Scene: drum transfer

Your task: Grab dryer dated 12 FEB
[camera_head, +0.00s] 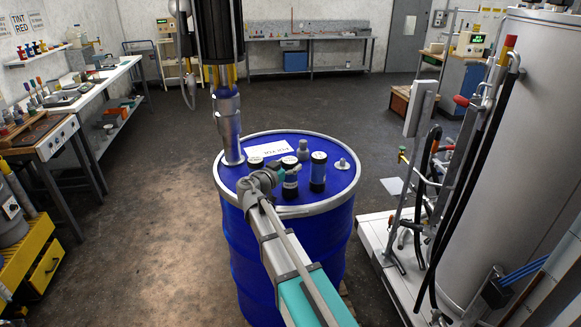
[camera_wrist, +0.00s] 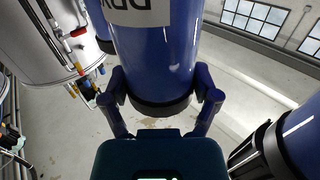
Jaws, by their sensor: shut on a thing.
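My gripper (camera_head: 274,177) is low over the top of the blue drum (camera_head: 232,192), with its arm reaching in from the front. In the wrist view, my gripper (camera_wrist: 160,95) has its fingers closed on both sides of a blue cylinder (camera_wrist: 155,50) with a dark end band. Its white label shows letters like "DRY", cut off by the frame; no date is readable. In the head view this held cylinder (camera_head: 290,184) stands upright at the gripper; I cannot tell if it touches the drum lid. A second blue labelled cylinder (camera_head: 318,172) stands just right of it.
A dark small container (camera_head: 256,163), a grey one (camera_head: 302,150) and a white sheet (camera_head: 268,148) are on the lid. A metal pipe (camera_head: 229,125) rises at its left rim. A large tank (camera_head: 515,150) stands right, benches left. Open floor lies behind.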

